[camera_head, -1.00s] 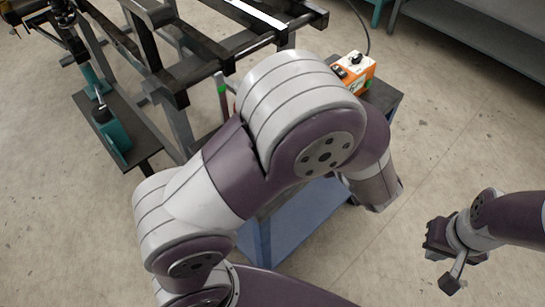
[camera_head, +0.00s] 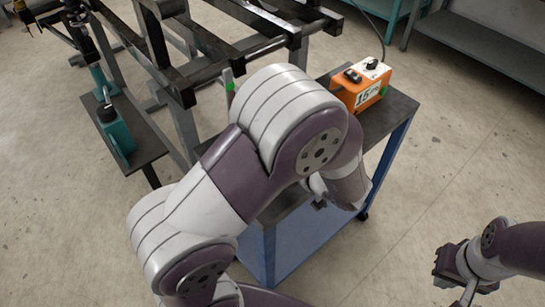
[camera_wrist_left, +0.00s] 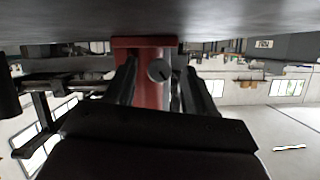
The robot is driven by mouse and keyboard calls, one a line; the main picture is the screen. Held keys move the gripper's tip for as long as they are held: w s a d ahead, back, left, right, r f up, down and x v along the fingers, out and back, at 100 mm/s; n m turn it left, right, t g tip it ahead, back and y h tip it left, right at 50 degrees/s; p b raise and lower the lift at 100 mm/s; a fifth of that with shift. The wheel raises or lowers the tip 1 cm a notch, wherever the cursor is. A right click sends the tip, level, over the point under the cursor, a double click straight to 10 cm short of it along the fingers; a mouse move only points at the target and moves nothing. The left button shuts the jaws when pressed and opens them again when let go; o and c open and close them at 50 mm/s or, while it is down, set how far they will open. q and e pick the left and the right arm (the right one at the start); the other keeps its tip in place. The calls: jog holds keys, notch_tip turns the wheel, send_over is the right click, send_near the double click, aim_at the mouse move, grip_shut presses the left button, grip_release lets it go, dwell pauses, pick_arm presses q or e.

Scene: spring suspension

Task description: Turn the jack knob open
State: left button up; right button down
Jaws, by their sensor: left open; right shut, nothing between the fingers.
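In the left wrist view, a red column (camera_wrist_left: 152,95) stands below a grey surface, with a round dark grey knob (camera_wrist_left: 159,70) on its front. My left gripper (camera_wrist_left: 156,88) is open, one finger on each side of the column and knob. I cannot tell whether the fingers touch the knob. In the head view, my own left arm hides that gripper and the knob. My right gripper (camera_head: 447,262) is shut and empty at the lower right, over bare floor and away from the cart.
A blue cart (camera_head: 390,125) with a dark top carries an orange box (camera_head: 360,86) with a cable. A black metal frame (camera_head: 190,75) stands behind. A teal device (camera_head: 115,132) rests on a dark plate at left. Floor at right is clear.

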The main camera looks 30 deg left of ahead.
pick_arm(q)
jog(key=shift+a, duration=0.1)
grip_shut()
